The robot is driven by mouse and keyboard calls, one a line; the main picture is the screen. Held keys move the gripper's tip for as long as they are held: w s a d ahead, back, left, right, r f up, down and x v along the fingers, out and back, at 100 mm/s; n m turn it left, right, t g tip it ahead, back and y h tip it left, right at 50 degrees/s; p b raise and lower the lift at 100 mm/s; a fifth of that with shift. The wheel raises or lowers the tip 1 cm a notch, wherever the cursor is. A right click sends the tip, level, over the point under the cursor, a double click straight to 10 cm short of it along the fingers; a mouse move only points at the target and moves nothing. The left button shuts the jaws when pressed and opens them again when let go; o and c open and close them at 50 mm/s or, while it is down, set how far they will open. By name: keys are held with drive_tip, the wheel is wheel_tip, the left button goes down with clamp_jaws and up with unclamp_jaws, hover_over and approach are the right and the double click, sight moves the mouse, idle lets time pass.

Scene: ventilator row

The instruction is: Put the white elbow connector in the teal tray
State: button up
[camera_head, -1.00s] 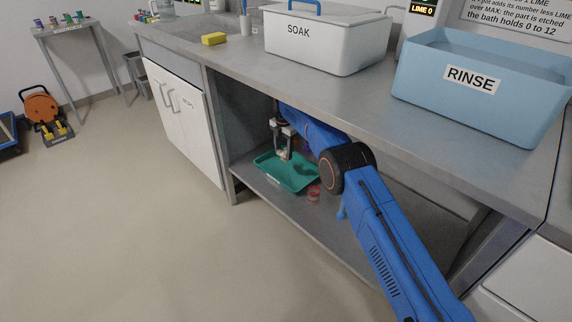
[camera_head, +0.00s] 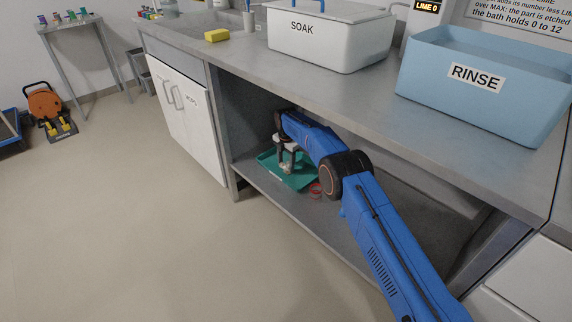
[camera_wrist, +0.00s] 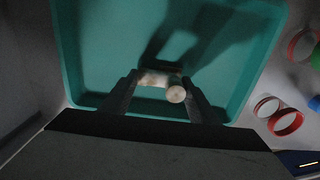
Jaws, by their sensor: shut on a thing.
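The white elbow connector (camera_wrist: 160,84) is between my gripper's fingers in the wrist view; one round end faces the camera. My gripper (camera_head: 286,170) is shut on it, over the teal tray (camera_head: 268,158) on the shelf under the counter. The tray's floor and rim (camera_wrist: 85,99) fill much of the wrist view, with the arm's shadow on it. I cannot tell whether the connector touches the tray floor. In the head view the connector is too small to make out clearly.
Red-rimmed clear rings (camera_wrist: 288,122) lie on the shelf right of the tray, with green and blue parts at the wrist view's right edge. The countertop (camera_head: 350,95) is close above my arm, carrying the SOAK bin (camera_head: 322,50) and RINSE bin (camera_head: 470,100).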

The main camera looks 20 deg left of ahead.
drive_tip(key=shift+f, duration=0.1)
drive_tip(key=o, duration=1.1)
wheel_tip(320, 180, up, 12)
idle(0.4)
